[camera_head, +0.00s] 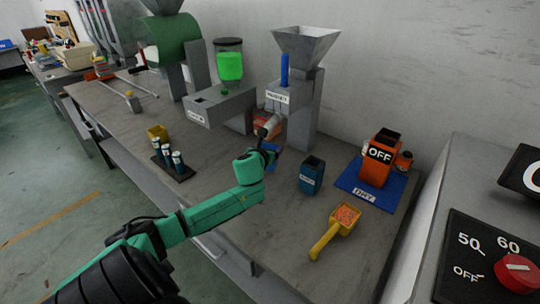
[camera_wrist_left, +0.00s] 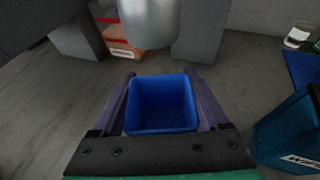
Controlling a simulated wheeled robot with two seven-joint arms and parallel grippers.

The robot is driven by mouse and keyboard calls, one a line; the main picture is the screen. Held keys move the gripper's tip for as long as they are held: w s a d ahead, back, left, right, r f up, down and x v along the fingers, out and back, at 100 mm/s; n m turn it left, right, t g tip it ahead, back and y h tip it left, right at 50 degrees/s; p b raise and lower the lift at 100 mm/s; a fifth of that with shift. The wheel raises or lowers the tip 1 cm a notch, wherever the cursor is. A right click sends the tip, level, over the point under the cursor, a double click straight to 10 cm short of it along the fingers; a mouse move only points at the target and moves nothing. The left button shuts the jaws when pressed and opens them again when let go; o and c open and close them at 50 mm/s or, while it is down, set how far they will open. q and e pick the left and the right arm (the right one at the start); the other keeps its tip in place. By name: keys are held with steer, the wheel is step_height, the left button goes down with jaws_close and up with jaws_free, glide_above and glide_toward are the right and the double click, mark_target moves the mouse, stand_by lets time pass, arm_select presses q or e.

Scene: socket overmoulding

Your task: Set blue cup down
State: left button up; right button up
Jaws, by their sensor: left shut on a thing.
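The blue cup (camera_wrist_left: 162,118) is square and open at the top, and its inside looks empty. It sits between the two purple fingers of my left gripper (camera_wrist_left: 161,80), which is shut on it. In the head view a small blue part of the cup (camera_head: 271,147) shows beyond my green wrist, in front of the grey hopper machine; the left gripper (camera_head: 268,152) is mostly hidden there. Whether the cup's base touches the bench is hidden. My right gripper is not in view.
A grey spout (camera_wrist_left: 148,14) hangs just beyond the cup. A labelled teal bin (camera_head: 312,176) stands to the right, near a yellow scoop of orange pellets (camera_head: 345,216). An orange container (camera_head: 379,160) stands on a blue mat (camera_head: 354,187). Bare bench (camera_head: 222,178) lies left of the cup.

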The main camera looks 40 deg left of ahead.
arm_select(q)
step_height(320, 180, down, 3)
steer(key=shift+f, duration=0.15)
steer(key=o, duration=1.4)
steer(key=shift+b, duration=0.3)
steer(key=shift+c, duration=0.2)
steer(key=p+v, duration=0.1)
steer(key=v, duration=1.1)
steer(key=shift+p, duration=0.35)
